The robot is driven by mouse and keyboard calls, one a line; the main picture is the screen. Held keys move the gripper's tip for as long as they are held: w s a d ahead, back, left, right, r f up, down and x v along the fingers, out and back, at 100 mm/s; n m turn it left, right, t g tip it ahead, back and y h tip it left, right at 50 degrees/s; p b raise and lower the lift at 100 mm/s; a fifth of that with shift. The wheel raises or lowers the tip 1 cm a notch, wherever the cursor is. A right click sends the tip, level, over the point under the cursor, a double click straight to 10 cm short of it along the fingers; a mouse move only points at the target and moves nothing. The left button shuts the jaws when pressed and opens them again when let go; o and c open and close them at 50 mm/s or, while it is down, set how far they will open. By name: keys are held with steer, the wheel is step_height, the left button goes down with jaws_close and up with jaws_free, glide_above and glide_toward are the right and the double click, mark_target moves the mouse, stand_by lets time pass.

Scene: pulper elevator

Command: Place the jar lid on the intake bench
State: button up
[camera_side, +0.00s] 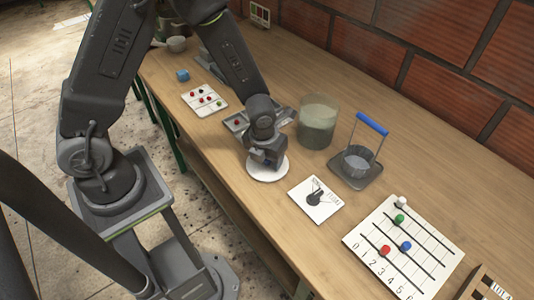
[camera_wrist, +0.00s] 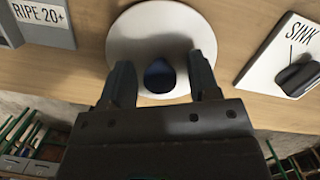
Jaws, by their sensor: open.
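A round white disc (camera_side: 256,173), which looks like the jar lid, lies flat on the wooden bench (camera_side: 215,150). The wrist view shows the disc (camera_wrist: 155,32) with a dark blue rounded knob on it near my side. My gripper (camera_side: 266,163) is low over the disc and hides part of it in the side view. In the wrist view its two fingers (camera_wrist: 160,82) stand open on either side of the knob, with gaps. I cannot tell the exact finger height. A greenish see-through jar (camera_side: 317,122) stands behind and to the right of the disc.
A white card reading "SINK" (camera_wrist: 285,52) with a dark object on it lies to the right. A blue-handled basket (camera_side: 358,163) on a dark tray and a numbered peg board (camera_side: 430,245) are further right. A grey "RIPE 20+" tray (camera_wrist: 42,36) is to the left.

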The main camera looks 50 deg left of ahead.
step_height(320, 180, up, 11)
steer(key=s, duration=0.2)
step_height(320, 180, up, 6)
steer(key=n+t, duration=0.1)
steer(key=n, duration=0.5)
glide_above(264, 168)
steer(key=s+a, duration=0.1)
steer(key=s, duration=0.1)
steer(key=s+a+r+n+t, duration=0.1)
steer(key=s+r+n, duration=0.4)
steer(key=n, duration=0.7)
steer(key=s+a+r+n+t, duration=0.1)
steer(key=s+r+n, duration=0.4)
steer(key=n, duration=0.8)
steer(key=shift+s+a+r+t+h, duration=0.35)
steer(key=shift+r+t, duration=0.15)
steer(key=shift+r, duration=0.1)
